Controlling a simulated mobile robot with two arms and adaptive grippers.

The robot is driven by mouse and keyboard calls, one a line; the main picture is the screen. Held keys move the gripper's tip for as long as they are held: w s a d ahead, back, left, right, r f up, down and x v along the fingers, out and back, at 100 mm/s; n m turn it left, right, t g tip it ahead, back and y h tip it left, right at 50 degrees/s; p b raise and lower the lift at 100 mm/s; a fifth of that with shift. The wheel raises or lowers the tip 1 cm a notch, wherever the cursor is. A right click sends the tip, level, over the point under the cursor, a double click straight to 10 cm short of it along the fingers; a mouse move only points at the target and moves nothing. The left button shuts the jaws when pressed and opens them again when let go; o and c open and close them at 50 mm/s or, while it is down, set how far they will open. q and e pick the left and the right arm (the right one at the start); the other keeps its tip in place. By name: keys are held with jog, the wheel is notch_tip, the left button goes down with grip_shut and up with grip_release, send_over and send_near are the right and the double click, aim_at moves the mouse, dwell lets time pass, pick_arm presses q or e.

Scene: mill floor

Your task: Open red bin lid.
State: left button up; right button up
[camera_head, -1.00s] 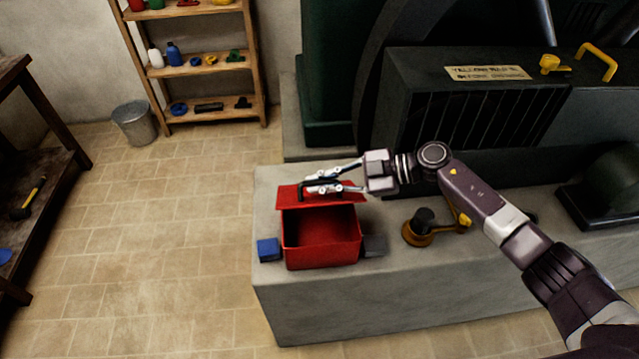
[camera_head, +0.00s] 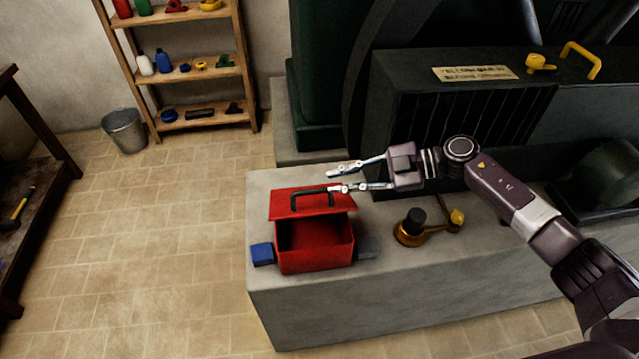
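The red bin (camera_head: 315,248) sits on the grey stone ledge. Its red lid (camera_head: 290,205) is raised and leans back at the rear of the bin, with a black handle (camera_head: 312,194) on its face. The dark inside of the bin shows at the front. My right gripper (camera_head: 332,179) is open, its two fingers spread, just right of the handle and above the lid's right end. Nothing is between its fingers. Whether the lower finger touches the lid cannot be told. My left gripper is not in view.
A blue block (camera_head: 262,254) stands left of the bin, and a grey block (camera_head: 367,248) right of it. An orange-brown tool with a black knob (camera_head: 411,232) lies further right. The dark machine (camera_head: 450,110) rises behind the ledge (camera_head: 340,305).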

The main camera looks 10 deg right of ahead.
jog(key=shift+v, duration=2.4)
